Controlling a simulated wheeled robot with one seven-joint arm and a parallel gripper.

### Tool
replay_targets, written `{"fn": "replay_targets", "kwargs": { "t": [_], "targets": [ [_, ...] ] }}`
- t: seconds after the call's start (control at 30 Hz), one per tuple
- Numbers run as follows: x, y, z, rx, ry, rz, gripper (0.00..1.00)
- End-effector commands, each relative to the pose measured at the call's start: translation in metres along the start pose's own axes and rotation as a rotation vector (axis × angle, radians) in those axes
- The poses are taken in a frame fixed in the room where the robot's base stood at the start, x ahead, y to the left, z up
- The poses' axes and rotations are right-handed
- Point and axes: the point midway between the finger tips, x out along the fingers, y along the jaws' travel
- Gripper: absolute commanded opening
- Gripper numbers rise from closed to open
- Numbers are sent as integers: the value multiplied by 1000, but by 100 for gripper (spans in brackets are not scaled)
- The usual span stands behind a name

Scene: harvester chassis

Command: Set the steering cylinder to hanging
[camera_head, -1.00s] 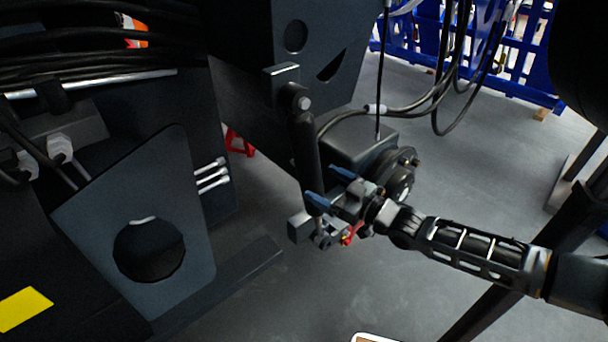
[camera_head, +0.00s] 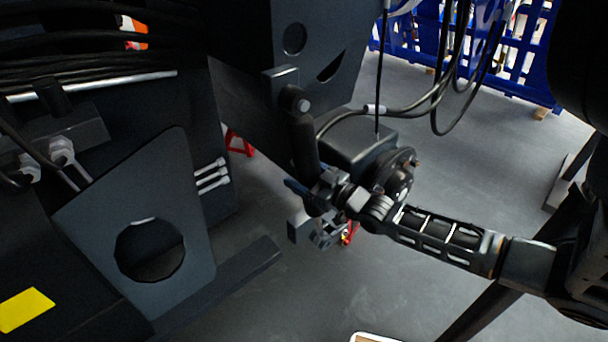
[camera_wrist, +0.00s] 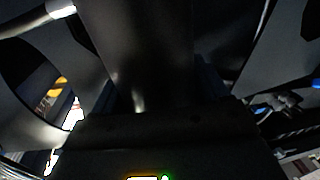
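The steering cylinder (camera_head: 304,145) is a dark tube hanging nearly upright from a bracket with a bolt (camera_head: 303,105). Its lower end has a small block-like fitting (camera_head: 300,229). My gripper (camera_head: 312,190) is at the lower part of the tube, coming from the right. One blue finger shows on the tube's left side; the other is hidden in the head view. In the wrist view the tube (camera_wrist: 140,50) fills the middle, with dark bluish fingers at both sides. Whether they press on it is too dark to tell.
A dark chassis box with a round flange (camera_head: 398,175) stands right behind the tube, close to my wrist. A plate with a round hole (camera_head: 190,215) stands at left. Black hoses (camera_head: 440,100) loop above right. Blue racks (camera_head: 520,60) stand behind; grey floor is open at right.

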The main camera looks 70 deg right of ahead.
Motion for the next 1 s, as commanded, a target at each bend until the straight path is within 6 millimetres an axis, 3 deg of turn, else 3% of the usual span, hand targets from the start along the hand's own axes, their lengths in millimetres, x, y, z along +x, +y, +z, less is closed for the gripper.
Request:
{"fn": "replay_targets", "kwargs": {
  "t": [0.07,0.6,0.77,1.0],
  "targets": [
    [0,0,0,0,0,0,66],
    [0,0,0,0,0,0,15],
    [1,-6,0,23,4,1,13],
    [6,-39,-5,174,29,6,13]
  ]
}}
